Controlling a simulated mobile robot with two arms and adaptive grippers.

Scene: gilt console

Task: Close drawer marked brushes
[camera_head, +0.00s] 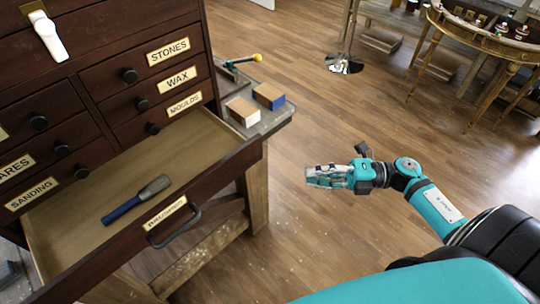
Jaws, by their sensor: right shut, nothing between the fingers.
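A wide bottom drawer (90,215) of the dark wooden cabinet (75,55) stands pulled far out. Its front bears a pale label (165,213), too slanted to read surely, and a dark bar handle (176,226). A tool with a blue handle and grey head (137,198) lies in the drawer. My right gripper (312,177) is shut and empty, over the floor to the right of the drawer front and apart from it. My left gripper is not in view.
A workbench (270,118) under the cabinet holds two wooden blocks and a yellow-tipped tool at its right end. The other labelled drawers are shut. A gilt console (490,45) stands far right. The wooden floor between is clear.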

